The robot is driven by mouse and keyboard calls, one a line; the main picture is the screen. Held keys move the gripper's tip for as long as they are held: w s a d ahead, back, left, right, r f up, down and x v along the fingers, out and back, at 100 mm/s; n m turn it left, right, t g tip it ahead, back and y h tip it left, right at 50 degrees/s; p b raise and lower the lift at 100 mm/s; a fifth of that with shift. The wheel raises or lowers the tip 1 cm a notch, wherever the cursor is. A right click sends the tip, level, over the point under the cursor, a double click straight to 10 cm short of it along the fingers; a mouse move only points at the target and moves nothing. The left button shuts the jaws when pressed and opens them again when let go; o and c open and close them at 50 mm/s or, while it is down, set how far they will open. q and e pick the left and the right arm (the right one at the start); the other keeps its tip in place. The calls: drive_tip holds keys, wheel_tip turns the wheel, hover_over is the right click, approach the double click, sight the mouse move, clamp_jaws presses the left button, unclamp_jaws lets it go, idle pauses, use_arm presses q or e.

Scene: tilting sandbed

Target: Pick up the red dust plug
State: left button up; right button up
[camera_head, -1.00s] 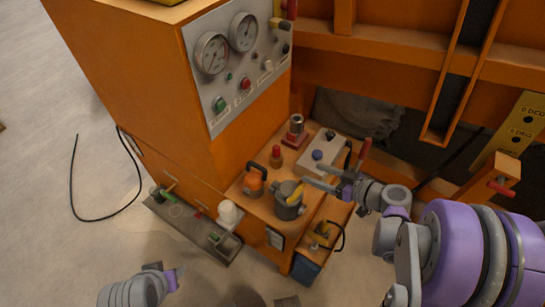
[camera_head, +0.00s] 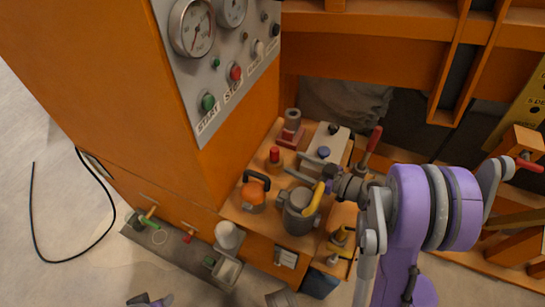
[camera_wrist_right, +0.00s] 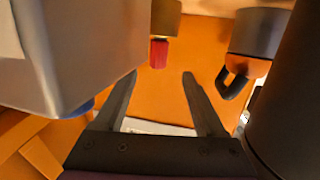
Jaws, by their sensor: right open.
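The red dust plug (camera_head: 274,154) is a small upright red cap on a brass-coloured fitting on the orange deck. In the right wrist view the red plug (camera_wrist_right: 159,53) is just beyond the fingertips, centred between them. My right gripper (camera_head: 295,166) is open and empty, reaching in from the right beside the plug. Its two fingers (camera_wrist_right: 160,74) are spread apart in the right wrist view, and nothing is between them. Only a bit of my left gripper (camera_head: 150,300) shows at the bottom edge, too little to tell its jaws.
An orange plug with a black handle (camera_head: 254,192) and a grey round canister with a yellow lever (camera_head: 298,212) stand in front. A pale box with a blue knob (camera_head: 325,150) and a red-based cylinder (camera_head: 291,131) stand behind. The gauge panel (camera_head: 215,75) rises at left.

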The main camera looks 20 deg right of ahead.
sight(274, 150)
drive_tip(key=x, duration=0.4)
drive_tip(key=b+x, duration=0.1)
drive_tip(key=x, duration=0.1)
drive_tip(key=shift+w+a+r, duration=0.2)
drive_tip(key=shift+w+r, duration=0.1)
drive_tip(key=shift+w, duration=0.15)
clamp_jaws()
